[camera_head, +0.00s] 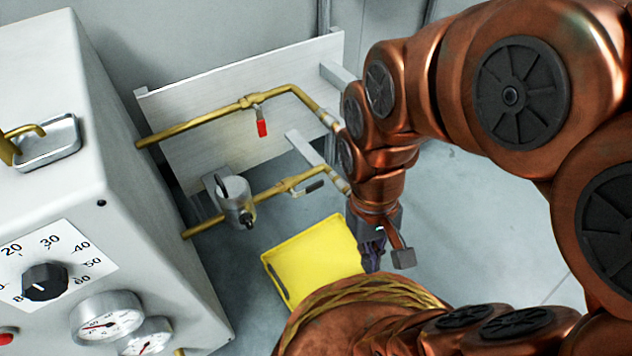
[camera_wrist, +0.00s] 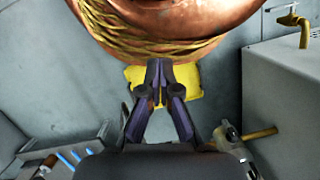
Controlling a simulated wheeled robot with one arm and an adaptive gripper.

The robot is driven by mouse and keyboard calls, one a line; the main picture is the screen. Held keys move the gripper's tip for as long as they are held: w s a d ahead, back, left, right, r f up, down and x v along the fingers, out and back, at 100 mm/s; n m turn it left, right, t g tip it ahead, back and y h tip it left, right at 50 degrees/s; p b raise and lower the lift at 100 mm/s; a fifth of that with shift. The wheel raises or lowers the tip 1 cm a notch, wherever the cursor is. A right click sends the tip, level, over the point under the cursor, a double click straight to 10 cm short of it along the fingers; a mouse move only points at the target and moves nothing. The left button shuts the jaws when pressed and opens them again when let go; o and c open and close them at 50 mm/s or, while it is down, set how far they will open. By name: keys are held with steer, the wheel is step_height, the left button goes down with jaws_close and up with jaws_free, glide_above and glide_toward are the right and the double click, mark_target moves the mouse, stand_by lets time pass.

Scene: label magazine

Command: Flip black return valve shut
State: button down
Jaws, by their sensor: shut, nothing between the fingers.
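The black valve handle (camera_head: 308,188) sits on the lower brass pipe (camera_head: 268,192) in the head view and lies roughly along it. The red valve handle (camera_head: 262,128) is on the upper brass pipe (camera_head: 200,120) and hangs down across it. My gripper (camera_head: 372,258) is below and to the right of the black handle in the picture, apart from it and near the yellow tray. In the wrist view my gripper (camera_wrist: 160,66) has its fingertips together with nothing between them. I cannot make out the black handle in the wrist view.
A yellow tray (camera_head: 312,262) lies on the floor below the pipes. A grey cylindrical fitting (camera_head: 236,203) sits on the lower pipe. A white cabinet (camera_head: 130,180) with dial and gauges stands at left. A pale panel (camera_head: 215,150) backs the pipes. Open floor (camera_head: 470,240) shows at right.

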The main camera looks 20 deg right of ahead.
step_height(320, 180, up, 13)
steer(key=s+p, duration=0.2)
steer(key=p, duration=0.9)
steer(key=shift+s+g+p, duration=0.35)
steer(key=shift+g+p, duration=0.05)
steer(key=shift+f, duration=0.1)
